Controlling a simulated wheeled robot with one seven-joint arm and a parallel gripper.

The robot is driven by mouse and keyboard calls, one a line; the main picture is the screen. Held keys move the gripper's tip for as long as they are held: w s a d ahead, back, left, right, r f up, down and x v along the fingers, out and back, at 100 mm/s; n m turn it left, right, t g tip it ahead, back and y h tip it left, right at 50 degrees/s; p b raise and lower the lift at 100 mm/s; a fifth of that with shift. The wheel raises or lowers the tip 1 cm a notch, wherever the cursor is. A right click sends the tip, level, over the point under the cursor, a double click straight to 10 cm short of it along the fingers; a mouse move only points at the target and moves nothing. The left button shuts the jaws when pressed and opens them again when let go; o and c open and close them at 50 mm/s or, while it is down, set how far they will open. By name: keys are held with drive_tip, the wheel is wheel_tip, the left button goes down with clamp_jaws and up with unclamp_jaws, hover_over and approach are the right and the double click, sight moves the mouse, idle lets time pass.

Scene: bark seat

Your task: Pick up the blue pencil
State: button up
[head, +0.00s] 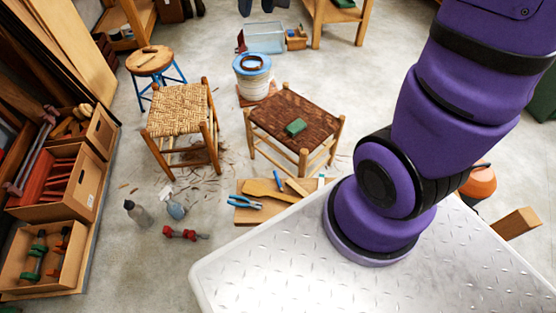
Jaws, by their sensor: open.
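I cannot make out a blue pencil for certain. A small blue stick (278,180) stands or lies at the low wooden board (254,216) on the floor, in the middle of the head view. Blue-handled pliers (245,203) lie on the board's left part. My purple arm fills the right side of the view, and my gripper is out of the picture.
A stool with a pale woven seat (180,108) and one with a dark woven seat (297,117), bearing a green block (295,127), stand behind the board. A spray bottle (138,213) and red clamp (185,234) lie left. Open floor (120,270) lies front left.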

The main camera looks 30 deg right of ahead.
drive_tip(key=w+d+f, duration=0.2)
drive_tip(key=w+f, duration=0.8)
drive_tip(key=f, duration=0.4)
drive_tip(key=m+g+h, duration=0.1)
drive_tip(key=m+g, duration=0.2)
drive_tip(key=g, duration=0.1)
approach(277, 177)
drive_tip(key=f, duration=0.1)
drive_tip(key=s+f, duration=0.1)
drive_tip(key=f, duration=0.1)
drive_tip(key=shift+f, duration=0.1)
drive_tip(key=shift+w+f, duration=0.2)
drive_tip(key=shift+f, duration=2.8)
drive_tip(key=shift+c, duration=0.2)
clamp_jaws()
